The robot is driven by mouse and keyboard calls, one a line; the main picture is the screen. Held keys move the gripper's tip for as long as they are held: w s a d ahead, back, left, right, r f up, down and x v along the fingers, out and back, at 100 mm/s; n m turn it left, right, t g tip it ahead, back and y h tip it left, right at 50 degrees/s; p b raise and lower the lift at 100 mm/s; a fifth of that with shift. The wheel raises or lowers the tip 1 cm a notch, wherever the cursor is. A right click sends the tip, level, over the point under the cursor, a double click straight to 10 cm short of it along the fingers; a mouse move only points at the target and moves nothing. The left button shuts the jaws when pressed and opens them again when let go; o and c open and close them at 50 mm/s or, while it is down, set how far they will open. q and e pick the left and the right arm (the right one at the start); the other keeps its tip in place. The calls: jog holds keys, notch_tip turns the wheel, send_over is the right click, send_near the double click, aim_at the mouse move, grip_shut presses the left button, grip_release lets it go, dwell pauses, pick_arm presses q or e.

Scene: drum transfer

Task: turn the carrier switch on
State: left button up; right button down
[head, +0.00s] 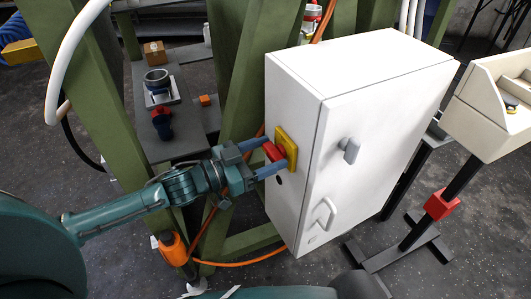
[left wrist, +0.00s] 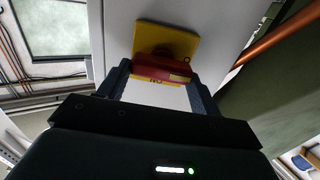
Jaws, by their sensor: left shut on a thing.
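The carrier switch is a red handle (head: 271,151) on a yellow plate (head: 286,147), on the left side face of a white cabinet (head: 352,125). In the left wrist view the red handle (left wrist: 160,68) lies across the yellow plate (left wrist: 170,40). My left gripper (head: 268,158) has its two blue-grey fingers on either side of the red handle and is shut on it. It also shows in the left wrist view (left wrist: 160,85). My right gripper is not in view.
The cabinet front has a grey knob (head: 350,150) and a white handle (head: 325,214). Green frame beams (head: 262,70) stand behind my left arm. An orange cable (head: 245,263) runs below. A beige box on a stand (head: 490,105) is at the right.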

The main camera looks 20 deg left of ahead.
pick_arm(q)
jog(key=shift+c, duration=1.2)
jog(key=shift+m, duration=0.3)
jog(key=shift+d+m+p, duration=0.1)
jog(key=shift+m+p, duration=0.25)
jog(key=shift+m, duration=0.25)
jog(key=m, duration=0.3)
jog(key=shift+s+m+p, duration=0.15)
jog(key=shift+m+p, duration=0.15)
jog(key=shift+p, duration=0.05)
jog(key=m, duration=0.2)
jog(key=shift+d+m, duration=0.15)
jog(key=shift+m, duration=0.15)
jog(key=m, duration=0.5)
jog(key=shift+s+f+m, duration=0.15)
jog(key=shift+f+m, duration=0.1)
jog(key=shift+m, duration=0.05)
jog(key=shift+d+f+m+b, duration=0.15)
jog(key=shift+m+b, duration=0.3)
jog(key=shift+m, duration=1.75)
